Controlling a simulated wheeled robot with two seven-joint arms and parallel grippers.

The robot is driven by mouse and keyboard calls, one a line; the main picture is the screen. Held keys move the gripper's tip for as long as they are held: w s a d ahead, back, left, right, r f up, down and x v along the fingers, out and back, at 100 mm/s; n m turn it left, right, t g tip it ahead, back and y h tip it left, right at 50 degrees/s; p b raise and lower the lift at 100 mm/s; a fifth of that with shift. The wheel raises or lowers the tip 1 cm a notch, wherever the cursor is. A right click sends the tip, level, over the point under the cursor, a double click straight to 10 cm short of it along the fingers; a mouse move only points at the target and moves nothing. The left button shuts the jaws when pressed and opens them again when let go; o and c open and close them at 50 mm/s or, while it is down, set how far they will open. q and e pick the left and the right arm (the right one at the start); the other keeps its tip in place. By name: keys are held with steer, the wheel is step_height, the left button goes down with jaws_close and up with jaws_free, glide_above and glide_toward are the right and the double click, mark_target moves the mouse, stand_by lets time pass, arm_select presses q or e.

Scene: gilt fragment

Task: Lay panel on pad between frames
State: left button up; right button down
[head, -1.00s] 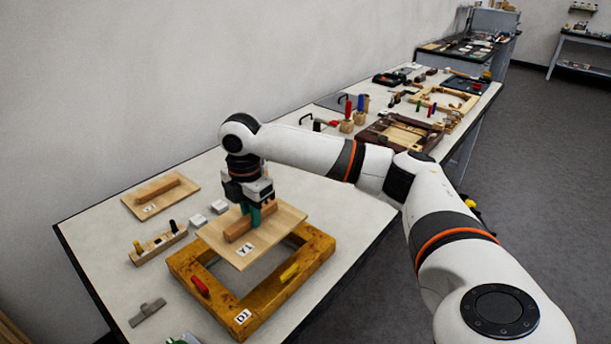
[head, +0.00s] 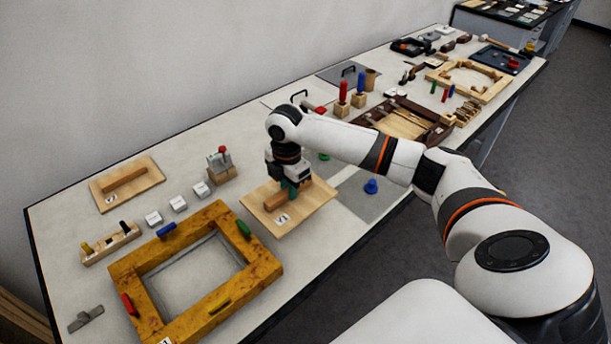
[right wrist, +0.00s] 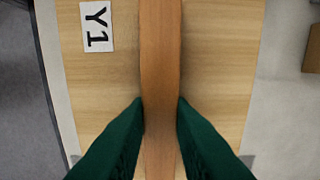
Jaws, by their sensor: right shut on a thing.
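The panel (head: 308,207) is a light wooden board with a bar handle and a Y1 label. My right gripper (head: 291,190) is shut on the panel's handle; in the right wrist view its green fingers (right wrist: 160,110) press both sides of the handle (right wrist: 160,50). The panel is to the right of the yellow frame (head: 122,272) and left of the dark brown frame (head: 440,138). A grey pad (head: 368,208) lies between the frames, and the panel covers its left part. I cannot tell whether the panel touches it. My left gripper is not in view.
A blue knob (head: 371,186) and a green knob (head: 323,156) stand near the pad. Another handled board (head: 145,189), white blocks (head: 178,204) and a clamp-like block (head: 222,172) lie behind the yellow frame. Red and blue handled tools (head: 343,92) stand farther back.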

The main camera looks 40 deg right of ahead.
mark_target(290, 204)
step_height(290, 204, down, 2)
steer(key=shift+a+f, duration=0.15)
steer(key=shift+f, duration=0.05)
steer(key=shift+d+f, duration=0.2)
steer(key=shift+f, duration=0.5)
step_height(290, 204, down, 2)
steer(key=shift+f+p, duration=0.2)
steer(key=shift+p, duration=0.25)
steer(key=shift+f, duration=0.2)
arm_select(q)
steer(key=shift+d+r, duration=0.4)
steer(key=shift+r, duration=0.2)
arm_select(e)
steer(key=shift+f, duration=0.1)
steer(key=c, duration=1.3)
jaws_free()
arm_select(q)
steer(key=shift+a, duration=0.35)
